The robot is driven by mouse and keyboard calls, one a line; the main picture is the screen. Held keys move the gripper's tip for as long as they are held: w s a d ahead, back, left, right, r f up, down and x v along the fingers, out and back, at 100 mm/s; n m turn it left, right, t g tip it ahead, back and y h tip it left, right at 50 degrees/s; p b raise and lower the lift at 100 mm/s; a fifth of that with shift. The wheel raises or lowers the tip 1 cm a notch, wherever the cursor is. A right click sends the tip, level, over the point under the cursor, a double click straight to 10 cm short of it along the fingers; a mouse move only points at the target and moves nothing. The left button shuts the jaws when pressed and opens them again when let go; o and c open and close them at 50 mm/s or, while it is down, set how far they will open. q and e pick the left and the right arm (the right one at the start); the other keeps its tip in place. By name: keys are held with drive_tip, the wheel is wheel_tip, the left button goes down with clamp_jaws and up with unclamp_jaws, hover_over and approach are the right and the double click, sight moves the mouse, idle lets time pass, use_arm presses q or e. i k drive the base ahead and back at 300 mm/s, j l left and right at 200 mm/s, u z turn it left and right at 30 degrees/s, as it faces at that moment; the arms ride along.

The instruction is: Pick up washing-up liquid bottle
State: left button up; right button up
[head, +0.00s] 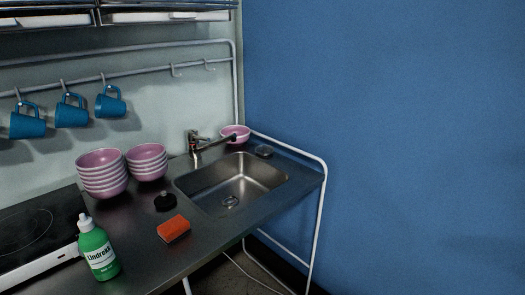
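The washing-up liquid bottle (99,254) is green with a white cap and a white label. It stands upright at the front left of the dark counter (200,243), beside the edge of the hob. Neither of my grippers shows in the head view.
Two stacks of pink bowls (101,175) stand behind the bottle. An orange sponge (173,229) and a black round object (165,201) lie to its right, before the sink (232,185). The hob (35,235) is at left. Blue mugs (71,112) hang on a rail above.

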sight(96, 246)
drive_tip(key=j+u, duration=0.1)
drive_tip(key=u, duration=0.3)
drive_tip(key=j+u, duration=0.1)
drive_tip(key=u, duration=0.25)
drive_tip(key=j+u, duration=0.1)
drive_tip(key=u, duration=0.3)
